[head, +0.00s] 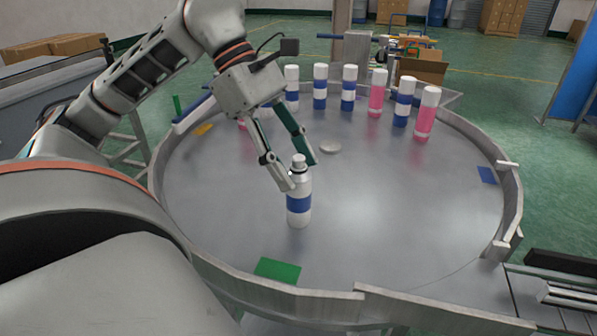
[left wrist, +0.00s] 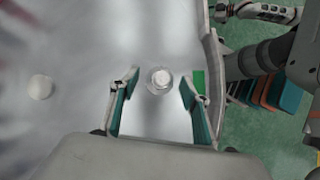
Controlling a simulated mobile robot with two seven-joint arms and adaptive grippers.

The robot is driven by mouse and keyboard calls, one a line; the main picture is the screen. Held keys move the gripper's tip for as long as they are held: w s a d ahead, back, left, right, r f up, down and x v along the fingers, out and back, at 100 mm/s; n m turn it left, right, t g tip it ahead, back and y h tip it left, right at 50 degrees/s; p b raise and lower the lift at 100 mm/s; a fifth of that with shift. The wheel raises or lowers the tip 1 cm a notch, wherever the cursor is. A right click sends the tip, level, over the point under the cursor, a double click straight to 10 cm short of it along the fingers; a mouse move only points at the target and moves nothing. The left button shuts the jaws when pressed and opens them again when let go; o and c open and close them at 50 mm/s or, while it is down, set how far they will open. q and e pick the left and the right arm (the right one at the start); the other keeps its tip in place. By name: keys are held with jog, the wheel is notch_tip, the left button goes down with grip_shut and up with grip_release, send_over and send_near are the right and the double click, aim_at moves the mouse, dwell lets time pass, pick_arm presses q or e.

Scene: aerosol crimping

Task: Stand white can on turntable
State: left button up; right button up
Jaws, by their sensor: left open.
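A white can (head: 299,205) with a blue band stands upright on the grey metal turntable (head: 400,210), towards its front. My left gripper (head: 299,175) is open close to the can's top in the head view. In the left wrist view the can's round top (left wrist: 160,79) shows from above, just beyond the fingertips of the open left gripper (left wrist: 160,85) and roughly between their lines. I cannot tell whether a finger touches the can. My right gripper is not clearly in view.
Several white-and-blue and pink cans (head: 376,93) stand along the turntable's back. A white disc (head: 330,147) lies near the middle. A green patch (head: 278,270) is at the front and a blue one (head: 487,175) at the right. A raised metal rim (head: 511,200) surrounds the table.

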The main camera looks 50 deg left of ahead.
pick_arm(q)
jog(key=v, duration=1)
jog(key=shift+d, duration=0.1)
